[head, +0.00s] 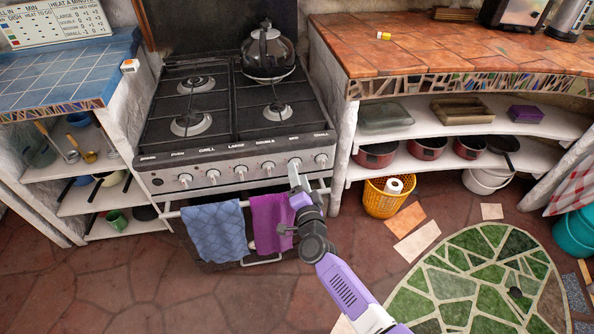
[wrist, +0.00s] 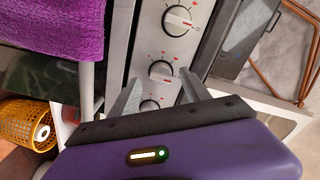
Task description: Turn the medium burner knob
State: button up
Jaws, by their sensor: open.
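The medium burner knob (head: 295,162) is the silver knob under the "MED" label on the stove front, second from the right. In the wrist view I take it to be the middle knob (wrist: 161,70), with a red mark. My gripper (head: 293,168) is right at this knob in the head view, partly covering it. In the wrist view my gripper (wrist: 160,77) is open, its two grey fingers apart on either side just below the knob. I cannot tell whether a finger touches it. Nothing is held.
The double burner knob (wrist: 178,20) and the small burner knob (wrist: 149,105) are its close neighbours. A purple towel (head: 270,222) and a blue towel (head: 214,230) hang on the rail below. A kettle (head: 268,52) stands on the rear right burner. A yellow basket (head: 386,199) stands right of the stove.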

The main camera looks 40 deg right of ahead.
jog(key=shift+v, duration=2.75)
jog(key=s+a+r+n+t+y, duration=0.2)
jog(key=s+a+r+n+t, duration=0.1)
jog(key=s+a+r+n, duration=0.3)
jog(key=s+a+r+n+g+y, duration=0.1)
jog(key=s+a+r+n+y, duration=0.1)
jog(key=s, duration=0.7)
jog(key=s+a+r+n+g+y+p, duration=0.1)
jog(key=s+a+r+n+y, duration=0.2)
jog(key=s, duration=0.6)
jog(key=s+a+r+n+g+y, duration=0.1)
jog(key=s+a+r+n+y, duration=0.2)
jog(key=s+a+r+n, duration=0.2)
jog(key=s+a+n, duration=0.3)
jog(key=s+a, duration=0.1)
jog(key=s, duration=0.1)
jog(key=shift+a+r, duration=0.2)
jog(key=shift+a, duration=0.05)
